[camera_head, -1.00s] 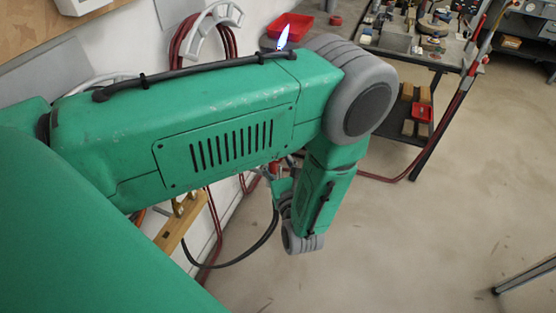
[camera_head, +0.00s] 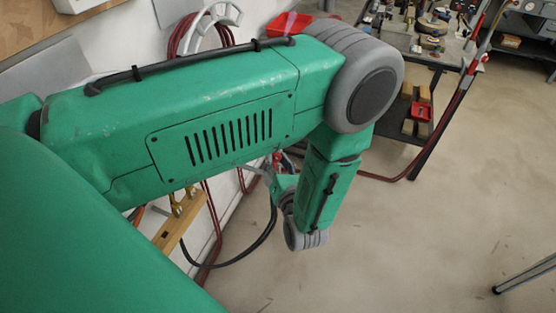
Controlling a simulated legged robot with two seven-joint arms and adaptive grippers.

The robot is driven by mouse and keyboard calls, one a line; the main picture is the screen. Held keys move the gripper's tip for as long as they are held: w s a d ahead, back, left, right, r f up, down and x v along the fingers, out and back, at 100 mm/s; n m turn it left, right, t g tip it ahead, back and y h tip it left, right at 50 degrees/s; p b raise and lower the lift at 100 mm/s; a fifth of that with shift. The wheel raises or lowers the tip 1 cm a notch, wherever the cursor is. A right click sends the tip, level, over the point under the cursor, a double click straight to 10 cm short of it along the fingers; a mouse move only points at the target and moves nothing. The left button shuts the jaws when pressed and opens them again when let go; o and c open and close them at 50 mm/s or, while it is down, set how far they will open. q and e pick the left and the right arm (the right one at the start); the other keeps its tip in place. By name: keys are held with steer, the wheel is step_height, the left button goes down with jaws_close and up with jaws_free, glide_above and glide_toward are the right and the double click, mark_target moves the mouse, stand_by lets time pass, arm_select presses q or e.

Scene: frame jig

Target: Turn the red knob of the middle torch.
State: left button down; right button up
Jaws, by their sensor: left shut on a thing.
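My left arm fills the left and middle of the view and hides most of the torches. My left gripper (camera_head: 264,169) shows small and partly covered below the forearm, beside the wall. It is shut at a small red knob (camera_head: 277,158), partly hidden by the arm. A wooden rack (camera_head: 178,222) with brass fittings shows below the arm at the left. My right gripper is out of view.
Dark red hoses (camera_head: 176,38) hang on a white wall holder (camera_head: 222,14). A red bin (camera_head: 318,28) stands behind the arm. A cluttered workbench (camera_head: 440,55) with a lower red tray (camera_head: 421,112) is at the upper right.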

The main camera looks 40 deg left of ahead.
arm_select(q)
steer(key=shift+m, duration=1)
steer(key=shift+r+g, duration=0.1)
steer(key=shift+g, duration=0.2)
steer(key=c, duration=1.3)
jaws_free()
steer(key=v, duration=1.2)
steer(key=shift+d, duration=0.1)
